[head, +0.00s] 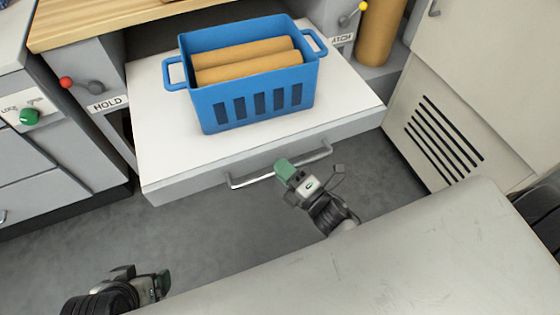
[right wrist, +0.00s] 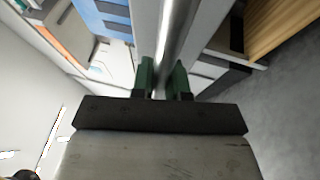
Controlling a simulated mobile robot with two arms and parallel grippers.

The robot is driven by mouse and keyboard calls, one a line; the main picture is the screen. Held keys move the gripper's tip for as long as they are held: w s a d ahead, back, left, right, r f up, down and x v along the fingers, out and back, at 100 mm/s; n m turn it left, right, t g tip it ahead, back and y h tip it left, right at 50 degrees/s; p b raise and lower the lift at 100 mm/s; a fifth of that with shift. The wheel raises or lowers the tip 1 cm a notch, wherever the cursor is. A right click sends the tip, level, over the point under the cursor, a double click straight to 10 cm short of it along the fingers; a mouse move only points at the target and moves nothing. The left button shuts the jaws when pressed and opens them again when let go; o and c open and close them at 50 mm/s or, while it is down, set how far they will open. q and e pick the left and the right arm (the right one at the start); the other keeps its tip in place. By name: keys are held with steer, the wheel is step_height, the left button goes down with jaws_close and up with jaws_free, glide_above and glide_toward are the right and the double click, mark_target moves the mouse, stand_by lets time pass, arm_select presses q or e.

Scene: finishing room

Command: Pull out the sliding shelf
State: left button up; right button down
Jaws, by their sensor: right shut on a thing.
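The white sliding shelf (head: 175,155) stands out from the cabinet under the wooden top in the head view. Its metal bar handle (head: 318,154) runs along the front face. My right gripper (head: 285,169) is at the handle near its middle. In the right wrist view, the green fingers of the right gripper (right wrist: 162,80) sit on either side of the handle bar (right wrist: 178,25), shut on it. My left gripper (head: 150,284) is low at the left, away from the shelf; its finger gap is not clear.
A blue basket (head: 213,116) holding tan rolls stands on the shelf. The HOLD lever with a red knob (head: 66,83) and another with a yellow knob (head: 363,7) flank the shelf. A vented cabinet (head: 445,85) stands at right. Grey floor (head: 215,235) lies open before the shelf.

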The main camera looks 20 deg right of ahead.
steer(key=shift+s, duration=0.1)
steer(key=c, duration=1.1)
jaws_free()
steer(key=shift+c, duration=0.2)
arm_select(q)
steer(key=shift+s+a+f+g+p, duration=0.1)
steer(key=shift+s+a+g+p, duration=0.1)
steer(key=shift+s+g, duration=0.3)
steer(key=shift+s+a+f+g+p, duration=0.15)
steer(key=shift+s+g, duration=0.15)
steer(key=shift+s, duration=0.35)
arm_select(e)
steer(key=v, duration=1)
steer(key=shift+s+d, duration=0.2)
steer(key=shift+s, duration=0.15)
arm_select(q)
steer(key=shift+r, duration=0.1)
arm_select(e)
steer(key=shift+w, duration=0.1)
